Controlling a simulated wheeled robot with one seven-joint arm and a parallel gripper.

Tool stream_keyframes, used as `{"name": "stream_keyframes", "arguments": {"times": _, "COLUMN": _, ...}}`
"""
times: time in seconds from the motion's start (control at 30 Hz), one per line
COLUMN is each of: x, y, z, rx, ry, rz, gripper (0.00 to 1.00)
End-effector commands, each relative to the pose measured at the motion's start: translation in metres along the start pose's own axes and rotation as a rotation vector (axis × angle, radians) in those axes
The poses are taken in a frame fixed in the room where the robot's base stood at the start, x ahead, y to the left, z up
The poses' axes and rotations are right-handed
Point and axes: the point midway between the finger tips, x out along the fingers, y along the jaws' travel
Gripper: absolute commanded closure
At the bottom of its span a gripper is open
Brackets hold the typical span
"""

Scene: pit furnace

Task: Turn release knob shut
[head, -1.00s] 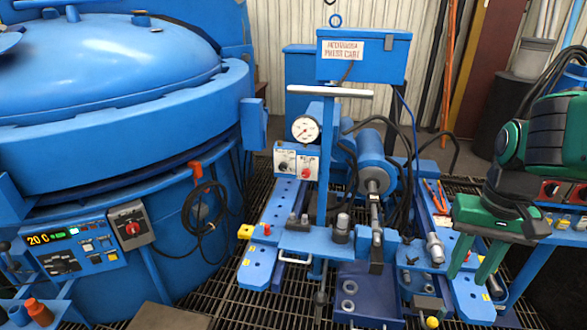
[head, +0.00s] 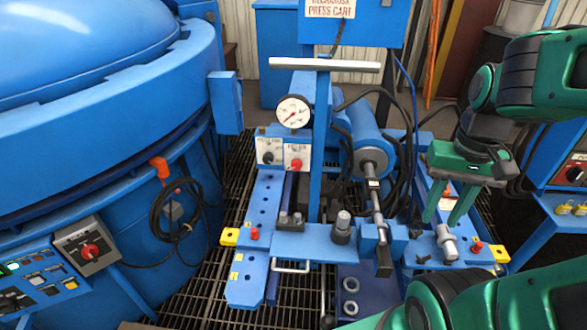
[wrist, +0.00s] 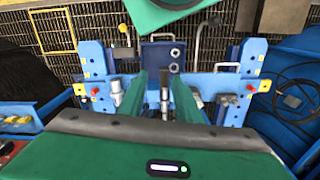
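The blue press cart (head: 300,243) stands in front of me. Its small white control panel (head: 283,153), under a round gauge (head: 293,112), carries a black knob (head: 268,157) and a red knob (head: 295,164). The lettering is too small to read, so I cannot tell which is the release knob. My gripper (head: 449,210) is to the right of the panel, over the cart's right side, fingers pointing down, apart and empty. In the wrist view my gripper (wrist: 161,90) has its two green fingers spread above the cart. I cannot make out either knob in the wrist view.
A T-shaped bar (head: 324,64) rises right of the panel. A blue cylinder (head: 369,150) and black hoses lie between the panel and my gripper. The blue furnace (head: 80,120) fills the left, with another red knob (head: 90,251) on a grey box. Grating covers the floor.

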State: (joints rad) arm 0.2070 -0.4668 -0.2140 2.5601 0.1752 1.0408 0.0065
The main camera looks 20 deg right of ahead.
Motion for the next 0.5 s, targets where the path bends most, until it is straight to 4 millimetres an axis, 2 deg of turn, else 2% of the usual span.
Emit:
{"name": "stream_keyframes", "arguments": {"times": 0.07, "x": 0.0, "y": 0.0, "z": 0.0, "rx": 0.0, "ry": 0.0, "rz": 0.0, "gripper": 0.69}}
{"name": "stream_keyframes", "arguments": {"times": 0.13, "x": 0.0, "y": 0.0, "z": 0.0, "rx": -0.001, "ry": 0.0, "rz": 0.0, "gripper": 0.54}}
{"name": "stream_keyframes", "arguments": {"times": 0.17, "x": -0.003, "y": 0.004, "z": 0.007, "rx": -0.004, "ry": 0.006, "rz": -0.003, "gripper": 0.52}}
{"name": "stream_keyframes", "arguments": {"times": 0.27, "x": 0.0, "y": 0.004, "z": 0.006, "rx": -0.024, "ry": 0.002, "rz": 0.005, "gripper": 0.52}}
{"name": "stream_keyframes", "arguments": {"times": 0.5, "x": 0.034, "y": -0.007, "z": -0.03, "rx": -0.179, "ry": -0.042, "rz": 0.103, "gripper": 0.52}}
